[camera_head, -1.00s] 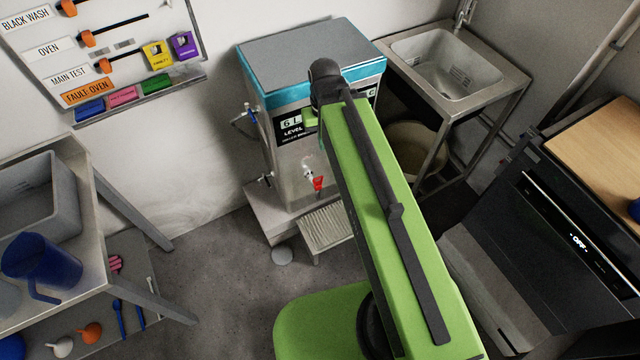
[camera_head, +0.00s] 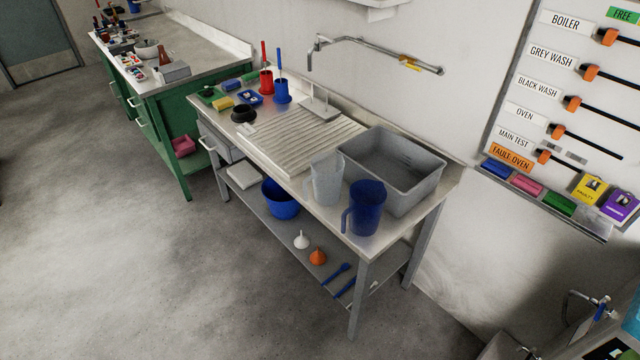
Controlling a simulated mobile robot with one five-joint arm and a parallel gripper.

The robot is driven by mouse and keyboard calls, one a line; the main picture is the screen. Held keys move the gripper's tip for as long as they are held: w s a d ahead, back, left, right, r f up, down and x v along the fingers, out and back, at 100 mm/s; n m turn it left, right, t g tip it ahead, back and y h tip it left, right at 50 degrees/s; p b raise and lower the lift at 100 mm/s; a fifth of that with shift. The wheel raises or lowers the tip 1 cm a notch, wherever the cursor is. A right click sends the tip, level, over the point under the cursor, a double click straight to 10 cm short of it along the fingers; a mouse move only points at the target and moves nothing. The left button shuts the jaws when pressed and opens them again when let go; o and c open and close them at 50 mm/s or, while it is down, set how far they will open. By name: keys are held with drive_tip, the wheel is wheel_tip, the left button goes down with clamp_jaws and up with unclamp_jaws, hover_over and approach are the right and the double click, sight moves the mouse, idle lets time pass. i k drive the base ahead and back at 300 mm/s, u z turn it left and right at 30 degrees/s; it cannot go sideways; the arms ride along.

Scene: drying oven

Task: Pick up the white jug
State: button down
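The white jug (camera_head: 326,178) looks translucent and pale. It stands upright on the right part of the steel sink table (camera_head: 290,187). A blue jug (camera_head: 366,208) with its handle to the left stands just right of it, nearer the table's front right corner. A grey basin (camera_head: 395,170) is close behind both jugs. My gripper and arm are not in view now.
A ribbed drainboard (camera_head: 300,140) lies left of the jugs, with a faucet (camera_head: 370,55) on the wall above. A green bench (camera_head: 165,100) stands further left. The floor (camera_head: 130,260) in front is clear.

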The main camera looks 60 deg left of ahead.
sight(327, 169)
drive_tip(key=u, duration=4.65)
drive_tip(key=i, duration=0.1)
drive_tip(key=z, duration=2.2)
drive_tip(key=k, duration=0.4)
drive_tip(key=z, duration=0.4)
drive_tip(key=i, duration=0.35)
drive_tip(key=u, duration=0.1)
